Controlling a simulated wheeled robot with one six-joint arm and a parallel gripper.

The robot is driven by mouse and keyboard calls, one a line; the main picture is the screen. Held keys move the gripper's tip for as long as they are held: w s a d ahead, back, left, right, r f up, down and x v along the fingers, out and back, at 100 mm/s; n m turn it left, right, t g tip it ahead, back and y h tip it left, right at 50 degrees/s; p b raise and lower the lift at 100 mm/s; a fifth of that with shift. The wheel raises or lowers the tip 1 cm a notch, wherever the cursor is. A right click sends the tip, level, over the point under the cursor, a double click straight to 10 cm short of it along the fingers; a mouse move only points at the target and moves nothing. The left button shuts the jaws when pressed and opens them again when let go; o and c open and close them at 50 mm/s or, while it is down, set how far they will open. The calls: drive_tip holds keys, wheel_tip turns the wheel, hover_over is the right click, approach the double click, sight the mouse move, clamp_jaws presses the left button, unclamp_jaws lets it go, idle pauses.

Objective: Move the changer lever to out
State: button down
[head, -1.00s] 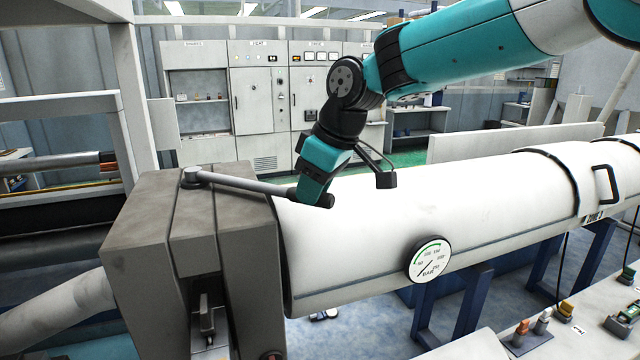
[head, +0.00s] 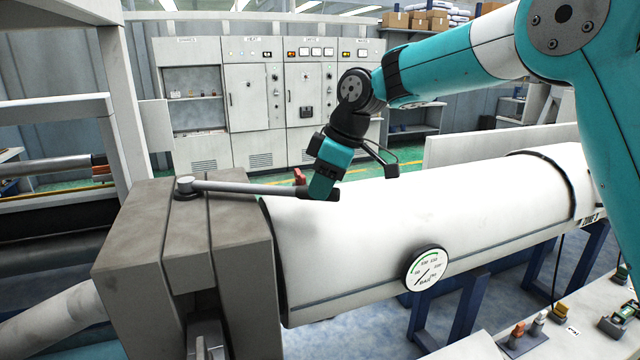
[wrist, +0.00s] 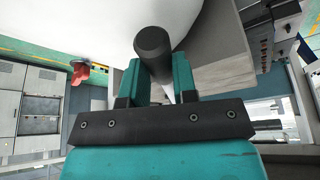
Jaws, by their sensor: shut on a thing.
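The changer lever (head: 240,187) is a grey rod with a dark end grip, pivoted on top of the thick grey changer block (head: 160,232). It points right from its pivot, out over the white barrel. My gripper (head: 322,192) is at the lever's outer end, above the barrel. In the wrist view the dark lever grip (wrist: 153,44) sits between the two teal fingers of my gripper (wrist: 157,72), which is shut on it. The grip's end sticks out past the fingers. Any "out" marking is not visible.
The white barrel (head: 400,235) runs right from the block, with a round pressure gauge (head: 427,267) on its front. A red object (head: 300,176) shows behind the barrel. A control panel (head: 560,345) is at lower right. Grey cabinets (head: 260,110) stand at the back.

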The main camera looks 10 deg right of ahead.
drive_tip(key=c, duration=0.9)
unclamp_jaws()
drive_tip(key=shift+a, duration=0.1)
drive_tip(key=p+v, duration=0.4)
drive_tip(key=v, duration=1.3)
drive_tip(key=shift+r, duration=0.2)
